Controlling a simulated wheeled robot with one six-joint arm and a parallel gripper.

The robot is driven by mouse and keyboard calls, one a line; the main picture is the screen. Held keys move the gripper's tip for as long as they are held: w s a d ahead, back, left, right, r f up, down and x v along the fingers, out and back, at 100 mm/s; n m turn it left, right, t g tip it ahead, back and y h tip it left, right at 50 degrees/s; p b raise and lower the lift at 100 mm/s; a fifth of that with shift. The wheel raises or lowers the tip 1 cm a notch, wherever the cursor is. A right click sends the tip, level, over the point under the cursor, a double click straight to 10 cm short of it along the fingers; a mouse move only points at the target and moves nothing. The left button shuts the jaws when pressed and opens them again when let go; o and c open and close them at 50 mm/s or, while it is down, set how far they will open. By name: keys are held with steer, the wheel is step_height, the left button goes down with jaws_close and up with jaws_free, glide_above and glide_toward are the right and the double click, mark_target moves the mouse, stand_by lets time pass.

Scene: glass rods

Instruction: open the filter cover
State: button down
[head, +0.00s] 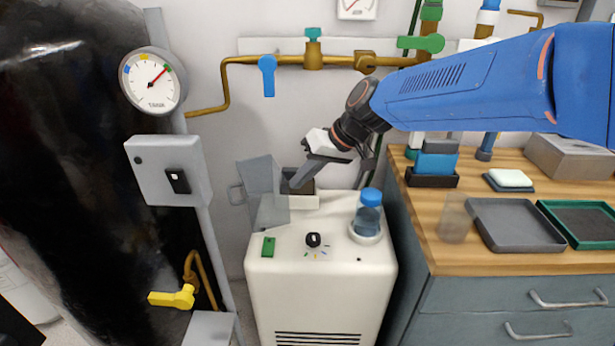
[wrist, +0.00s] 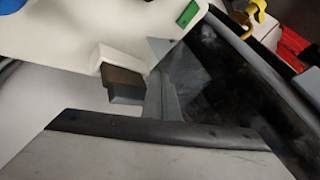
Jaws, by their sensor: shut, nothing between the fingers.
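The filter cover (head: 262,180) is a flat grey panel on the left of the white machine's top. In the wrist view the grey panel (wrist: 165,52) is near the pale-rimmed brown block (wrist: 122,76); the fingertips are hard to make out.
The white machine (head: 320,290) carries a green switch (head: 268,246), a black knob (head: 313,240) and a blue-capped bottle (head: 368,215). A black tank (head: 75,150) and gauge post stand left. A wooden bench (head: 480,260) with trays is close on the right.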

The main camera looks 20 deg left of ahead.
mark_target(276, 189)
stand_by(0.3)
steer(key=s+a, duration=0.1)
steer(key=a, duration=0.1)
steer(key=s+a, duration=0.2)
stand_by(0.3)
steer(key=shift+d, duration=0.15)
